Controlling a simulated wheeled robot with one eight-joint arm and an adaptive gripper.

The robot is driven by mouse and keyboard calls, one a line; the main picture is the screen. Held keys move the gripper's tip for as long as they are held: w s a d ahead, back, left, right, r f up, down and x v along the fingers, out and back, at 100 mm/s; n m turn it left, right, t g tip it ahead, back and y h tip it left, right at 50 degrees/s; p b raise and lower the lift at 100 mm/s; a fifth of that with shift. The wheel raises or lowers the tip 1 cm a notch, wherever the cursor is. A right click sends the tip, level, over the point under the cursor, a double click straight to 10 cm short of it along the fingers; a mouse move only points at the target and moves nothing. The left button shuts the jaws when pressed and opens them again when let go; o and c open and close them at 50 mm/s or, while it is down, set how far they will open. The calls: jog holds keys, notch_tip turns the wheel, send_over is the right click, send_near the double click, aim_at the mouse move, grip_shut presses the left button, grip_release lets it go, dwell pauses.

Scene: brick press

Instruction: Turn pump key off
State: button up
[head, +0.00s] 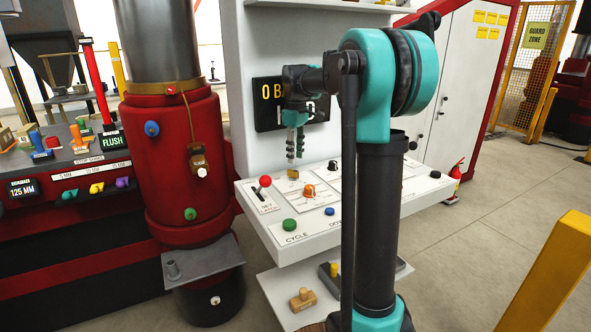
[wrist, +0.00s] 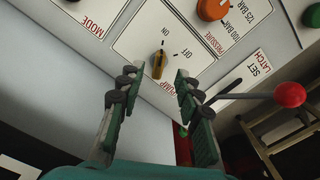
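The pump key (wrist: 158,65) is a small yellow-brass key on a white panel plate marked PUMP, with ON and OFF lettering beside it. It stands roughly upright in the wrist view; I cannot tell surely which mark it points to. In the head view the key (head: 293,174) sits at the back left of the white control panel (head: 262,225). My gripper (head: 295,154) hangs just above it, fingers down. In the wrist view my gripper (wrist: 157,82) is open and empty, with the key beyond and between its fingertips, apart from both.
A red-knobbed lever (wrist: 290,95) marked SET LATCH stands right of the fingers in the wrist view. An orange pressure knob (wrist: 212,8) is near. Green (head: 290,224) and blue (head: 329,211) buttons lie forward on the panel. A dark display (head: 268,103) is on the wall behind.

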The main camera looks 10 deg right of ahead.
aim_at(296, 171)
notch_tip(296, 171, down, 6)
dwell(0.4)
grip_shut()
